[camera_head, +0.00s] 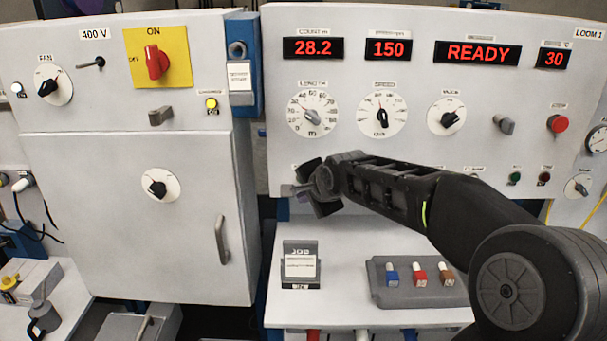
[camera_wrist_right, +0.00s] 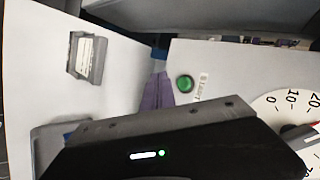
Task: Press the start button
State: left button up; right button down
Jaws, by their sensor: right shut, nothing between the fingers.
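The start button shows in the right wrist view as a green round button (camera_wrist_right: 185,84) on the pale panel, beside a small label. In the head view my right gripper (camera_head: 313,187) is in front of the panel's lower left part, below the length dial, and the button is hidden there. The gripper is shut and empty. Its dark body fills the bottom of the wrist view, with the button just beyond its edge. I cannot tell whether it touches the panel. My left gripper is not in view.
The loom panel (camera_head: 400,70) carries a READY display (camera_head: 478,53), dials and a red button (camera_head: 557,123). A grey cabinet (camera_head: 100,230) stands at left. On the shelf below are a job card holder (camera_head: 300,265) and a grey tray (camera_head: 378,290) with coloured pieces.

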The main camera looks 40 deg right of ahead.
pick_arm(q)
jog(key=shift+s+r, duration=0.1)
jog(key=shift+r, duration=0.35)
pick_arm(e)
jog(key=w+d, duration=0.2)
jog(key=w, duration=0.1)
jog(key=shift+d, duration=0.1)
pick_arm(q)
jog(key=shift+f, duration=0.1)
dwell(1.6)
pick_arm(e)
jog(key=shift+w+d, duration=0.3)
jog(key=shift+w+d, duration=0.25)
jog(key=shift+w, duration=0.1)
dwell(0.7)
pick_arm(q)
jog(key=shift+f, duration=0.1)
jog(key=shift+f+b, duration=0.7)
pick_arm(e)
jog(key=shift+s+a, duration=0.5)
jog(key=shift+s, duration=0.2)
